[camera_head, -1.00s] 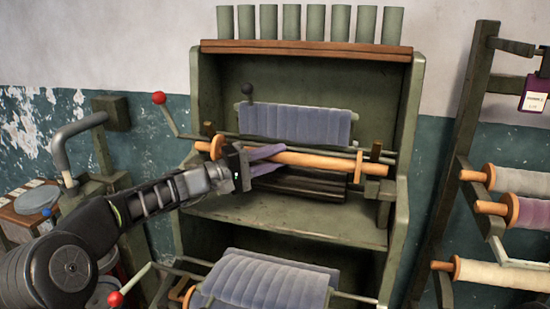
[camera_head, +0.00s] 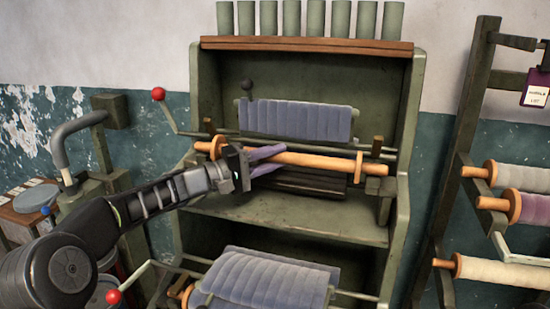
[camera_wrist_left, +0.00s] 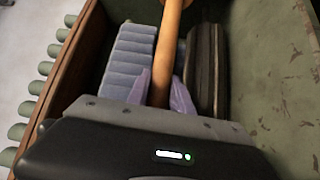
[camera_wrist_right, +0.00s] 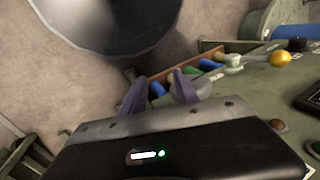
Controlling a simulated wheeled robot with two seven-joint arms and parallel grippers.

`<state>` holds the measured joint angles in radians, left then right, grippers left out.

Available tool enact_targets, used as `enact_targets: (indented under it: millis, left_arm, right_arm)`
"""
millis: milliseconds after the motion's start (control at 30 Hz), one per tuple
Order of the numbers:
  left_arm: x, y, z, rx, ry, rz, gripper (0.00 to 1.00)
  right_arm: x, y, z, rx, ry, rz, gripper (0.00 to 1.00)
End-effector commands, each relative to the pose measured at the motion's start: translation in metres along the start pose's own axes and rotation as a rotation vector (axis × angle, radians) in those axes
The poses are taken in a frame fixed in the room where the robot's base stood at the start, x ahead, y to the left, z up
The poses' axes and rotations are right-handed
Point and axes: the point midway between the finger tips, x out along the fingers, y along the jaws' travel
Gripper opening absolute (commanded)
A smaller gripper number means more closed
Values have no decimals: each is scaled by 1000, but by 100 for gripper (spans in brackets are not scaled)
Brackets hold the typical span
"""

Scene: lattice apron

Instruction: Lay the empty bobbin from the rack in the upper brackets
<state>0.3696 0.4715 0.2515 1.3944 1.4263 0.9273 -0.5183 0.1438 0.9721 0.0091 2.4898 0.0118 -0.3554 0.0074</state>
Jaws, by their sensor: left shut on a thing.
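The empty bobbin (camera_head: 315,160) is a bare orange wooden rod with a round flange near each end. My left gripper (camera_head: 275,159) is shut on its rod, left of the middle, and holds it roughly level across the upper part of the green machine. The bobbin also shows in the left wrist view (camera_wrist_left: 168,50). Its right end is close to the right upper bracket (camera_head: 384,190); its left end is near the left upper bracket (camera_head: 209,127). I cannot tell whether the ends touch the brackets. My right gripper (camera_wrist_right: 160,92) is open and empty, away from the machine.
A grey-blue padded roll (camera_head: 297,121) sits behind the bobbin, with a dark roller (camera_head: 300,184) below. A lower padded roll (camera_head: 265,280) is underneath. Red-knobbed levers (camera_head: 158,95) stick out left. The rack (camera_head: 462,140) with wound bobbins stands right. Green cups (camera_head: 293,18) line the top.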

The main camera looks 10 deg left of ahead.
Motion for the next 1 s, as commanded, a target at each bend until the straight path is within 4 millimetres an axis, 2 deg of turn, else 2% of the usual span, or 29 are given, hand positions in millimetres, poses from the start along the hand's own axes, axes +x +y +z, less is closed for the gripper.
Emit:
enact_targets:
  millis: [400,1000]
  left_arm:
    - [0,-7,1,1,0,2,0]
    - [0,-7,1,1,0,2,0]
  right_arm:
    - [14,5,0,0,0,0,36]
    - [14,5,0,0,0,0,36]
